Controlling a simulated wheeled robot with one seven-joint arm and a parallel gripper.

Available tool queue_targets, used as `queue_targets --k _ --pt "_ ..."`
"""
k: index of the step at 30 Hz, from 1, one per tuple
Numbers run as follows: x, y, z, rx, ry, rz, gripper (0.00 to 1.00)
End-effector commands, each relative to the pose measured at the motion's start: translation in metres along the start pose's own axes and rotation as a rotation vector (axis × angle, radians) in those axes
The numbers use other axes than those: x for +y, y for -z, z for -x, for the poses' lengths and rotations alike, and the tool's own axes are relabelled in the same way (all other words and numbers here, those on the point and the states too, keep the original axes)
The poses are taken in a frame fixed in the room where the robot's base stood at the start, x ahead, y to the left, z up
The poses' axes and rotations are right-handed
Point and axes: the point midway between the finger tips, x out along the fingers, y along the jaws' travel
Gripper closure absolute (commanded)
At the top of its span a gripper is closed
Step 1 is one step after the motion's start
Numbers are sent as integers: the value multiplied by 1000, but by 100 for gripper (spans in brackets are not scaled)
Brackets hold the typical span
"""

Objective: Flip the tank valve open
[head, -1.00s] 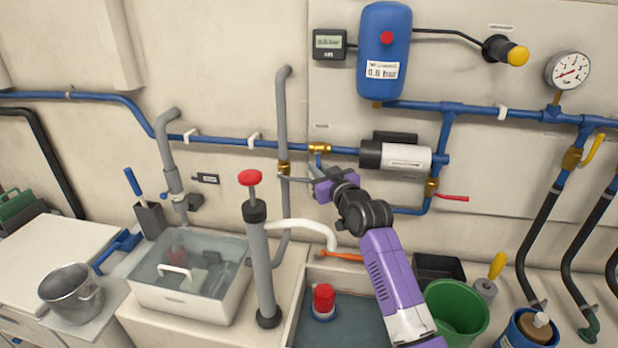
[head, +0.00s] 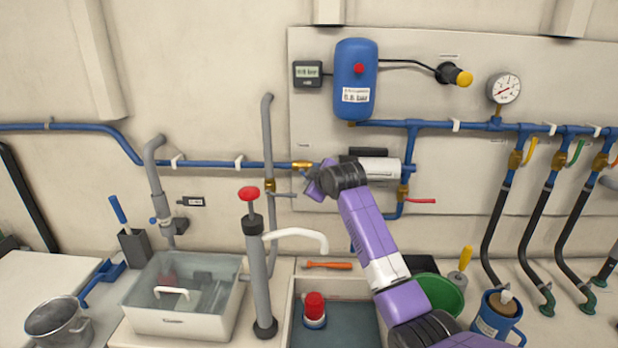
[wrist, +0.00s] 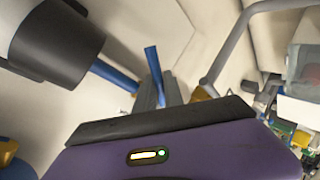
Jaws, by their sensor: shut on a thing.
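A brass valve (head: 302,165) sits in the horizontal blue pipe on the wall, left of the pump. In the wrist view a blue lever (wrist: 152,58) stands up between my gripper's two grey fingers (wrist: 158,86). My gripper (head: 308,180) is shut on this lever. In the head view the purple gripper body reaches the wall just below and right of the brass valve, so the lever and fingers are mostly hidden there. How far the lever is turned cannot be told.
The pump (head: 380,168) is close right of my gripper. A vertical grey pipe (head: 267,140) with its own small valve (head: 270,186) is close left. A red-knobbed hand pump (head: 254,250) stands below left. A blue tank (head: 356,60) hangs above.

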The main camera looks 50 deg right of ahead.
Motion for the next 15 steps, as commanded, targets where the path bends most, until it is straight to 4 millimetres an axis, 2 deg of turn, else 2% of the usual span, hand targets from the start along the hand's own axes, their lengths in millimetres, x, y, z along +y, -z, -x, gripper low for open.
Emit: queue_targets --k 15 --pt "2 0 2 -64 2 94 100"
